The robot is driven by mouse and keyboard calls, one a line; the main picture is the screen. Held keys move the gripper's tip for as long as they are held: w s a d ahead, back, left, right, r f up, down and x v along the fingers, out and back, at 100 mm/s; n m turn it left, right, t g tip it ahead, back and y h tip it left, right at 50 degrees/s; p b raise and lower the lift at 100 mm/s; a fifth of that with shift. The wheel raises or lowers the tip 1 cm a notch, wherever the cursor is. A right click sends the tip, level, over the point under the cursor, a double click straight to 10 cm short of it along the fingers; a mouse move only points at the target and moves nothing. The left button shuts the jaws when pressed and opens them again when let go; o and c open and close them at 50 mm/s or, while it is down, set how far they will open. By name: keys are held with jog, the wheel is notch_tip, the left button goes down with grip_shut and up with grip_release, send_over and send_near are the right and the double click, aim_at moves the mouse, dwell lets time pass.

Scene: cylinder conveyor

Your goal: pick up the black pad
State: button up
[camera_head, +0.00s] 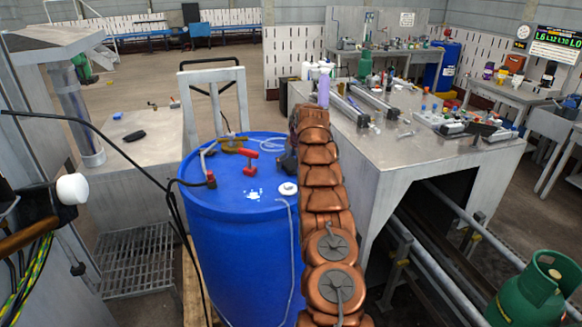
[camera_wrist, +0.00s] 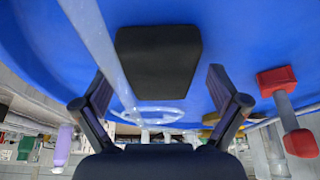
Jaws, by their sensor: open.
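The black pad (camera_wrist: 158,62) is a dark block with rounded corners. In the wrist view it lies against the blue top of the drum (camera_wrist: 220,30), ahead of and between my two spread fingers. My gripper (camera_wrist: 158,88) is open with nothing between its fingers that I can see gripped. In the head view my gripper (camera_head: 285,160) is mostly hidden behind my copper-coloured arm, low over the right side of the blue drum (camera_head: 235,230). I cannot make out the pad on the drum there.
A red-handled tool (camera_head: 250,163) stands on the drum, close to the right finger in the wrist view (camera_wrist: 285,110). A hose and a white cap (camera_head: 288,188) lie on the drum too. A metal bench (camera_head: 400,165) is at right, a grey table (camera_head: 130,160) at left.

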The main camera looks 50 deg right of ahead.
jog(key=shift+f, duration=0.1)
dwell(0.3)
jog(key=c, duration=1)
